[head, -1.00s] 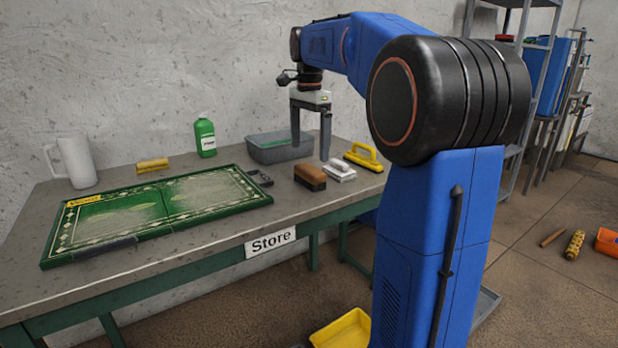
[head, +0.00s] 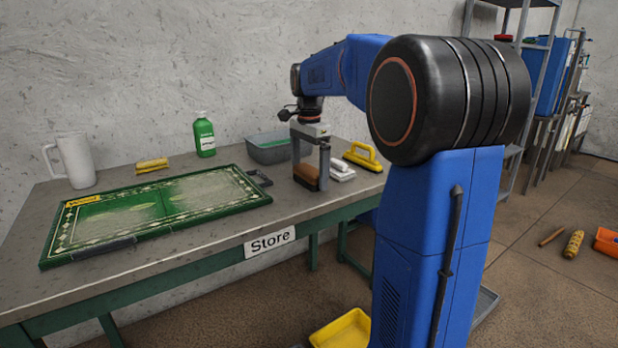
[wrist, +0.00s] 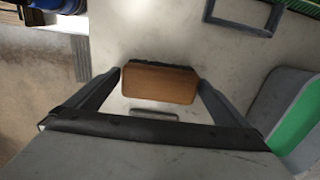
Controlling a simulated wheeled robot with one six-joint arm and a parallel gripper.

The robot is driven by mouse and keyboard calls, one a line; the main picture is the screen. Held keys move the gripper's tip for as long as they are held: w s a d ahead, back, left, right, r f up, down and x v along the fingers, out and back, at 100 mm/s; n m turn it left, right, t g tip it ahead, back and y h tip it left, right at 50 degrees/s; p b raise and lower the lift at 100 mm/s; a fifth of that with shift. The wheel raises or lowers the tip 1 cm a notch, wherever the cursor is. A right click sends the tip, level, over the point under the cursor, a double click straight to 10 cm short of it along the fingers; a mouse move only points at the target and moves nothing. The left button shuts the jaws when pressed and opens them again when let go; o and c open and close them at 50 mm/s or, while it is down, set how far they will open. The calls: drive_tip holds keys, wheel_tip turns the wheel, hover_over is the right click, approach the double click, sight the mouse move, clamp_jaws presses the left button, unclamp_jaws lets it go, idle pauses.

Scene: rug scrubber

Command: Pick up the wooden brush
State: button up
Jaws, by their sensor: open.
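The wooden brush (head: 307,177), a brown block with dark bristles, lies on the table near its front right part. It also shows in the wrist view (wrist: 160,83), lying between the two fingers. My gripper (head: 309,180) is lowered over the brush, with one finger on each side of it. In the wrist view my gripper (wrist: 159,82) is open, its fingertips close to the two ends of the brush. I cannot tell whether either fingertip touches it. The near finger partly hides the brush in the head view.
A white-handled brush (head: 341,171) and a yellow-handled float (head: 363,156) stand just right. A grey tub (head: 268,151) and a green bottle (head: 204,136) stand behind. A green rug (head: 150,208) covers the left of the table (head: 205,242). A white mug (head: 75,160) stands far left.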

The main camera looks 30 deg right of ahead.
sight(309, 168)
drive_tip(key=shift+c, duration=0.6)
drive_tip(key=c, duration=0.9)
drive_tip(key=shift+r, duration=0.1)
wheel_tip(309, 168, up, 10)
drive_tip(key=shift+f, duration=0.1)
drive_tip(key=o, duration=0.5)
drive_tip(key=c, duration=0.6)
